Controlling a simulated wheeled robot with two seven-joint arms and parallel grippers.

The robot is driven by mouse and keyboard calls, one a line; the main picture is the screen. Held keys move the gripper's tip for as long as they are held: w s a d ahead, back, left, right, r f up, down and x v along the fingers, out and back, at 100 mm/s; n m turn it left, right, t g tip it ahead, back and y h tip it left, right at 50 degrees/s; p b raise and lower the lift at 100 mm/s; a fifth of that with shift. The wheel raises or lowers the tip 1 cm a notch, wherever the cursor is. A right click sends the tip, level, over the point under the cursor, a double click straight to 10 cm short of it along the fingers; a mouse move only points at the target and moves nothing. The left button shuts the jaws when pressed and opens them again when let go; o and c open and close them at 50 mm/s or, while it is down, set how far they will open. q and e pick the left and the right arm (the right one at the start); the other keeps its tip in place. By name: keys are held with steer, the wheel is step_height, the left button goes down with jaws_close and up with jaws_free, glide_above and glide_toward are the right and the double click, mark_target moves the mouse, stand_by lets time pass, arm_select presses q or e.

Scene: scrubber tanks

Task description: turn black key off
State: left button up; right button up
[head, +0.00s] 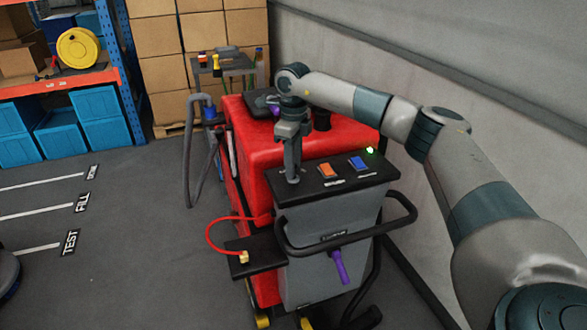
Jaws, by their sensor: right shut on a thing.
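A red and grey scrubber machine (258,160) stands in the middle. Its black control panel (308,186) carries an orange rocker switch (327,171), a blue rocker switch (358,163) and a lit green lamp (370,150). My right gripper (293,180) points down onto the left end of this panel. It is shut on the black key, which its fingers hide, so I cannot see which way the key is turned. My left gripper is not in view.
A black handlebar (345,240) curves around the panel's front. A red hose (209,236) loops at the machine's left. Stacked cardboard boxes (158,55) and a shelf with blue bins (60,135) stand behind. A wall closes the right side. The left floor is mostly free.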

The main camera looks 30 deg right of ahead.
steer(key=n+b, duration=0.2)
steer(key=n, duration=0.2)
steer(key=shift+n, duration=0.3)
steer(key=n+b, duration=0.1)
steer(key=n, duration=0.3)
steer(key=shift+r+b, duration=0.1)
steer(key=shift+b, duration=0.25)
steer(key=o, duration=1)
steer(key=shift+o, duration=0.2)
steer(key=shift+r+b, duration=0.35)
steer(key=shift+r, duration=0.35)
step_height(320, 180, up, 16)
steer(key=b, duration=0.2)
